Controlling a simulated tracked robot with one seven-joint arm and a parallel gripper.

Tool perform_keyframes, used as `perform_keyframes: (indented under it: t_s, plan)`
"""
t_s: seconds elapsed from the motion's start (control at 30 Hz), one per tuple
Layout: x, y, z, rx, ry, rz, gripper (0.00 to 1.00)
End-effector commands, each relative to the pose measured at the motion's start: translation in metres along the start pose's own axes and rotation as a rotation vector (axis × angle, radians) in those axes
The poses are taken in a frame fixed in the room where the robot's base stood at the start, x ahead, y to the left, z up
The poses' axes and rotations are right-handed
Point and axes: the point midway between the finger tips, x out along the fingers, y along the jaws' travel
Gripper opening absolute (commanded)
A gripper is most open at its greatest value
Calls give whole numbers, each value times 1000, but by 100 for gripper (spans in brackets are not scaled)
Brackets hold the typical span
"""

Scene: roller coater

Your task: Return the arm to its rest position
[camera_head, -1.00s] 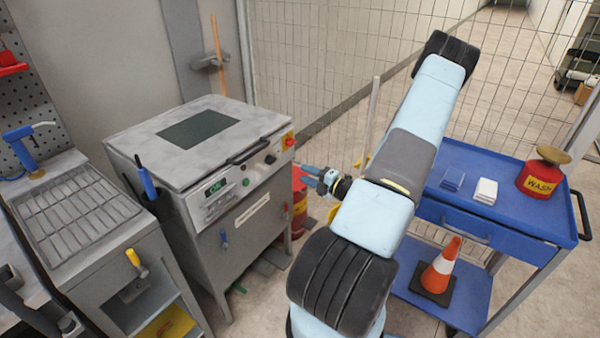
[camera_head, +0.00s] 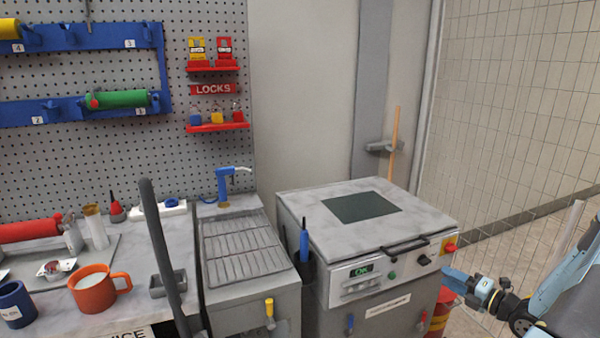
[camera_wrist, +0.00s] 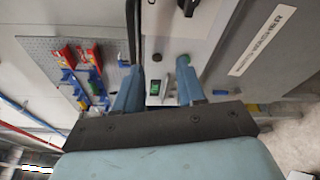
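My gripper (camera_head: 470,286) is at the right of the head view, just beside the front right corner of the grey machine (camera_head: 375,225). My light blue arm (camera_head: 575,265) reaches in from the right edge, mostly cut off by the frame. In the wrist view my gripper (camera_wrist: 158,85) shows two blue fingers spread apart with nothing between them. Beyond the fingers are the machine's front panel and its small green display (camera_wrist: 155,88), tilted in this view.
The machine's lid is closed and its display (camera_head: 361,269) reads OK. A red-yellow container (camera_head: 440,312) stands close to my gripper. To the left are a drying rack (camera_head: 240,250), an orange mug (camera_head: 95,290) and a pegboard (camera_head: 120,160).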

Motion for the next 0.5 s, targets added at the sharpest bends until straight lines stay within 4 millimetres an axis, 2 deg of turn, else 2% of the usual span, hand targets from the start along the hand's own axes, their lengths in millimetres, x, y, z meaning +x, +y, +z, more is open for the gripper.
perform_keyframes:
  t_s: [0.03,0.2,0.5]
  plan:
    - [8,15,-6,-71,59,-3,39]
    - [26,58,-29,-315,251,2,39]
    - [43,126,-75,-748,576,50,39]
